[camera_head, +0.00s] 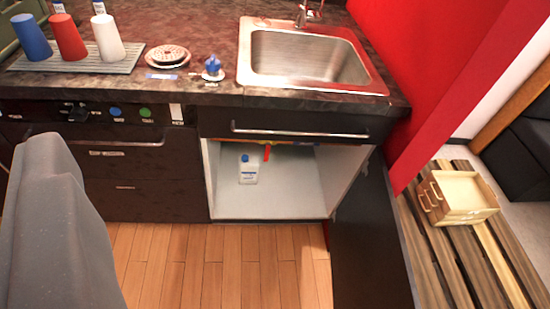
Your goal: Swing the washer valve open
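A small red lever (266,153) shows under the top edge of the open cabinet below the sink. It hangs roughly upright next to a thin yellow strip, perhaps a pipe; it looks like the valve handle, but it is too small to tell its exact setting. A blue-topped fitting (212,67) stands on the counter left of the sink; I cannot tell what it is. No gripper fingers show. A large grey part, probably mine, fills the lower left, well apart from the red lever.
The cabinet's dark door (369,240) stands open on the right. A white bottle with a blue cap (248,170) stands inside, left of the lever. The sink (310,57) and drawer handle (300,133) are above. The wooden floor (220,265) in front is clear. A slatted bench (465,255) is right.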

